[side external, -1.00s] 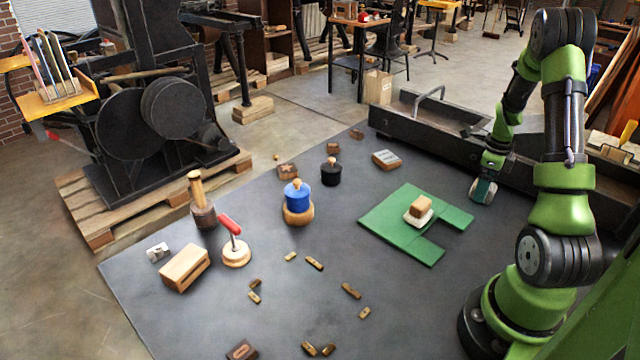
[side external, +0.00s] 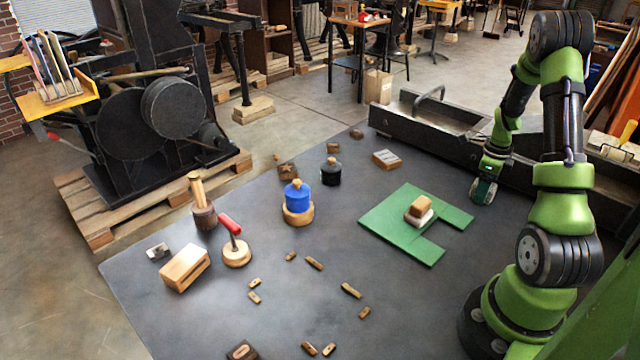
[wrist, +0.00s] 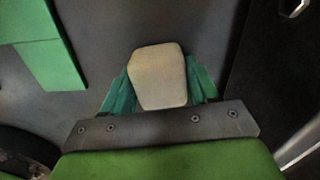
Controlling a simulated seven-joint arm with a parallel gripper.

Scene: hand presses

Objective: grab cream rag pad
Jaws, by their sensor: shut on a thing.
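The cream rag pad (wrist: 158,76) shows in the wrist view as a pale block with rounded corners. It sits between the teal fingers of my gripper (wrist: 158,92), which is shut on it. In the side view my gripper (side external: 484,190) is low, just right of the green mat and close to the dark floor sheet. The pad is mostly hidden by the fingers there. I cannot tell whether the pad touches the surface below.
A long dark trough (side external: 440,125) runs behind my gripper. A blue-topped pot (side external: 297,197), a black pot (side external: 331,171) and several small wooden pieces lie farther left.

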